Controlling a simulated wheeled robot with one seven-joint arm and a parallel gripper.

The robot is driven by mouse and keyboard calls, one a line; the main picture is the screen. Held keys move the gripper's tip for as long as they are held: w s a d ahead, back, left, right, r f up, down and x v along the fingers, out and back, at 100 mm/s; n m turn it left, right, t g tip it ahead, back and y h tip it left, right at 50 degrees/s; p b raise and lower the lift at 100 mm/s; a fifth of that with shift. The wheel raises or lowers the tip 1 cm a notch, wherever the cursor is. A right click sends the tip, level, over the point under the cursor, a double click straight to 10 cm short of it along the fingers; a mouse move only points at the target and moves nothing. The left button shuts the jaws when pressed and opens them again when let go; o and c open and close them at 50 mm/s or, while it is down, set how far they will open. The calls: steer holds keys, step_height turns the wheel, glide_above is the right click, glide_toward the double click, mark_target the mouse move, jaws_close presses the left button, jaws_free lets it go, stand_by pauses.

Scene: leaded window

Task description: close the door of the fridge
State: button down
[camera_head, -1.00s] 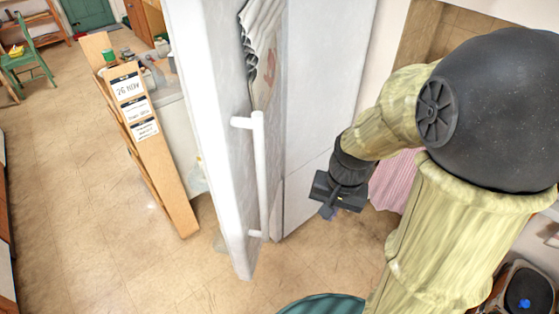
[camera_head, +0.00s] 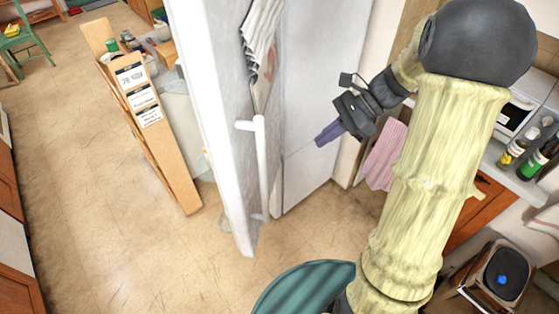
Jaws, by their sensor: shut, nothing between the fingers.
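The fridge door (camera_head: 212,110) is white and stands ajar in the middle of the head view, with its edge towards me. A long white handle (camera_head: 262,165) runs down its outer face. The white fridge side or body panel (camera_head: 325,95) shows to the right of the door. My gripper (camera_head: 328,136) is shut and empty. It hangs to the right of the handle, in front of the white panel, pointing left and down. It appears apart from the handle and door.
A green round seat (camera_head: 305,288) is at the bottom.

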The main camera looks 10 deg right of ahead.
steer(key=a+r+p+x, duration=0.1)
steer(key=r+p+x, duration=0.1)
steer(key=x, duration=1)
steer(key=shift+a+f+p, duration=0.25)
steer(key=shift+a+p, duration=0.35)
steer(key=shift+p, duration=0.3)
steer(key=shift+a, duration=0.15)
